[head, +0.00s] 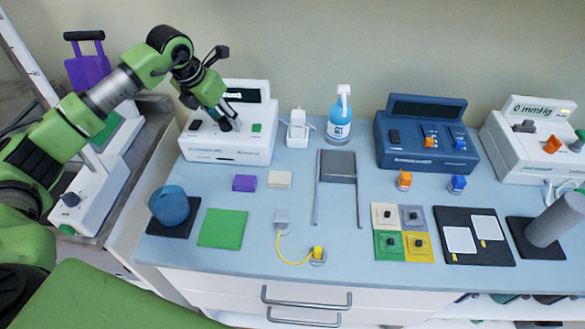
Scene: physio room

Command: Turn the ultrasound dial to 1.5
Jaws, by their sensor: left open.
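A white box-shaped unit (236,150) with a small dark display stands at the back left of the counter. It has a dark dial (226,125) on its sloped top, a black switch on the left and a green button on the right. Its lettering and display are too small to read. My left gripper (229,115) reaches down to the dial from the upper left, with its open fingers right at it. The fingers partly hide the dial, and I cannot tell whether they touch it. My right gripper is not in view.
A white holder (298,129) and a spray bottle (339,113) stand right of the unit. A blue unit (426,135) stands further right. Purple (244,183) and cream (279,179) blocks lie in front. A blue ball (170,205) rests on a dark mat at the left.

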